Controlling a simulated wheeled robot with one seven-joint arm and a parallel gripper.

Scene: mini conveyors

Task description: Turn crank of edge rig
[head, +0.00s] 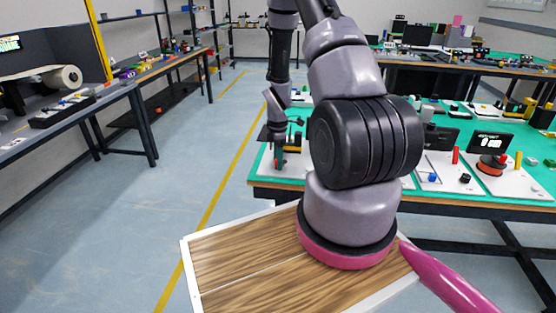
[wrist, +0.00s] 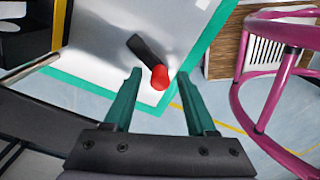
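The edge rig shows in the wrist view as a pale grey-white plate (wrist: 105,62) at the edge of a green mat. Its crank has a short black arm (wrist: 146,47) ending in a red knob (wrist: 160,78). My gripper (wrist: 160,76) is open, its two green fingers apart, with the knob between the fingertips in the picture. I cannot tell whether the fingers are level with the knob or above it; no contact shows. In the head view my gripper (head: 279,146) points down over the white plate (head: 293,172) at the green table's left corner, partly hidden by my arm.
The green-topped table (head: 540,178) carries more white-plated rigs (head: 445,170) to the right of my arm. A dark bench (head: 100,98) stands at the left. The floor aisle with a yellow line (head: 215,195) is clear. Pink tubing (wrist: 280,80), which I take as mine, shows at the right in the wrist view.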

